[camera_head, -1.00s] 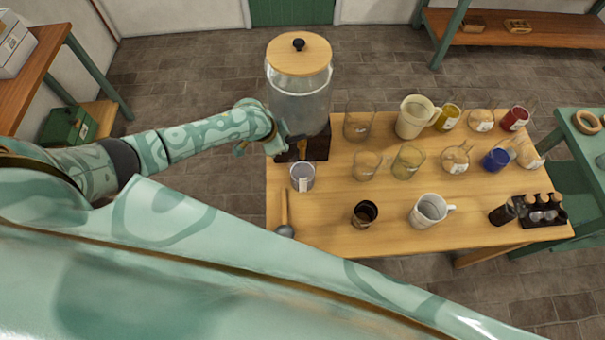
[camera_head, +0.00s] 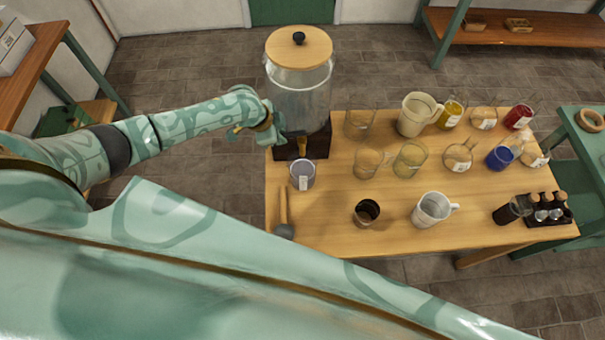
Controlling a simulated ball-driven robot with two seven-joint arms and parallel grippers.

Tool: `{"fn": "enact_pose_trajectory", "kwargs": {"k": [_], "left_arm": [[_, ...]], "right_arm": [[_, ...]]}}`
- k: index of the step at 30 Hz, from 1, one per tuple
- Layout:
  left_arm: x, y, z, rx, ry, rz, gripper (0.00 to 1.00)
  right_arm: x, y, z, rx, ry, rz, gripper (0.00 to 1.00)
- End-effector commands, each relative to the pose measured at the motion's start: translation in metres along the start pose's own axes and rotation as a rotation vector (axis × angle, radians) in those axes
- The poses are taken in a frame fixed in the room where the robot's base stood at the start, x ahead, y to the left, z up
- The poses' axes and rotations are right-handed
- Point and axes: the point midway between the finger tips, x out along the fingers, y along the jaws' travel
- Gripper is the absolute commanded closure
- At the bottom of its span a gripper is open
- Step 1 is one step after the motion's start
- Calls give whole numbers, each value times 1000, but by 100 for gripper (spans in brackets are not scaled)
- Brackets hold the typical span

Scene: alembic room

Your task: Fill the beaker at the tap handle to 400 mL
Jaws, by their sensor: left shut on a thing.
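The glass dispenser (camera_head: 299,92) with a wooden lid stands on a dark base at the back left of the table. Its brass-coloured tap (camera_head: 302,146) sticks out at the front. My left gripper (camera_head: 284,134) is at the tap's left side, shut on the tap handle, which its fingers mostly hide. The beaker (camera_head: 302,176), clear with a pale label, stands upright on the table just in front of the tap. Its contents look greyish; I cannot read the level or the marks. My right gripper is out of view.
A wooden-handled tool (camera_head: 284,215) lies at the table's left edge. A dark cup (camera_head: 367,212), a white mug (camera_head: 432,208), a cream pitcher (camera_head: 416,115) and several glass vessels stand to the right. A bottle rack (camera_head: 548,212) is at the right end.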

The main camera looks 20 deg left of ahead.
Motion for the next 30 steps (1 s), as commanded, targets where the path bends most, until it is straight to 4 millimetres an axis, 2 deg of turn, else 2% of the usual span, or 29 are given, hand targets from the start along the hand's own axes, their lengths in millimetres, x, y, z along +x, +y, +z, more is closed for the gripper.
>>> {"fn": "enact_pose_trajectory", "kwargs": {"k": [11,22,30], "left_arm": [[0,0,0,18,5,9,100],[4,-9,1,133,29,55,100],[2,-12,0,168,38,68,100]], "right_arm": [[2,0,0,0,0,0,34],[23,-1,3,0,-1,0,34],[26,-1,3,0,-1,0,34]]}}
